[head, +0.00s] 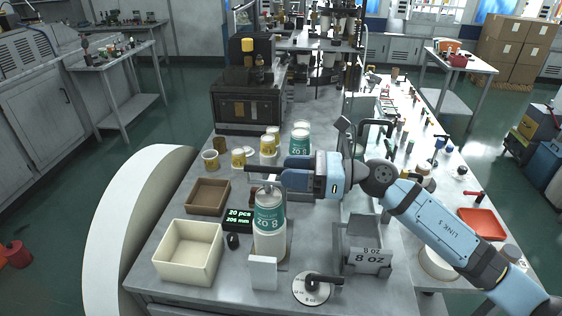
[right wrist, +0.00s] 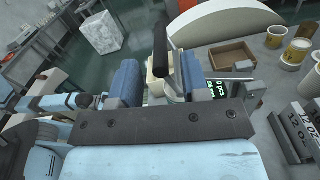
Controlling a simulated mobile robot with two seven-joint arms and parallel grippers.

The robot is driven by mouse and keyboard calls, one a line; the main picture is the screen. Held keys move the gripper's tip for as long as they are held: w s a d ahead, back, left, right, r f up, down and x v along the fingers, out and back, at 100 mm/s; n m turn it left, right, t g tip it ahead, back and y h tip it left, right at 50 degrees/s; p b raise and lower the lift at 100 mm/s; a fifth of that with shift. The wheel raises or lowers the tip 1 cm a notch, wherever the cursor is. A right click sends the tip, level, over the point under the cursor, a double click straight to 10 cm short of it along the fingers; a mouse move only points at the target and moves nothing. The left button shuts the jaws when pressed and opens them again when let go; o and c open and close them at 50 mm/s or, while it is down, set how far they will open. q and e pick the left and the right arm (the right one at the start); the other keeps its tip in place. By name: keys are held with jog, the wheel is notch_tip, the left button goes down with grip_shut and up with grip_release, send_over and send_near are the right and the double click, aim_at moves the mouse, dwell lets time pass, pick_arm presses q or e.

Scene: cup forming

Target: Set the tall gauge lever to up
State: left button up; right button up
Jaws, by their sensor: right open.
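A dark bar (head: 252,169), which looks like the tall gauge lever, lies roughly level above the upright 8 OZ cup stack (head: 268,218) and points left. It also shows in the right wrist view as a black rod (right wrist: 160,42). My right gripper (head: 284,172) is at the bar from the right. Its blue jaws are open, one on each side of the rod in the right wrist view (right wrist: 160,78). Whether a jaw touches the rod I cannot tell. The lever's pivot is hidden. My left gripper is not in view.
A display (head: 238,219) reads 20 pcs, 206 mm. A cream bin (head: 188,252) and a brown tray (head: 208,196) stand left of the stack. Several cups (head: 270,143) stand behind. A grey 8 OZ holder (head: 368,255) and a round plate with a black handle (head: 313,289) are in front.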

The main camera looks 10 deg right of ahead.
aim_at(271, 172)
jog(key=shift+x, duration=1)
jog(key=shift+w+a, duration=0.1)
jog(key=shift+a, duration=0.2)
grip_shut()
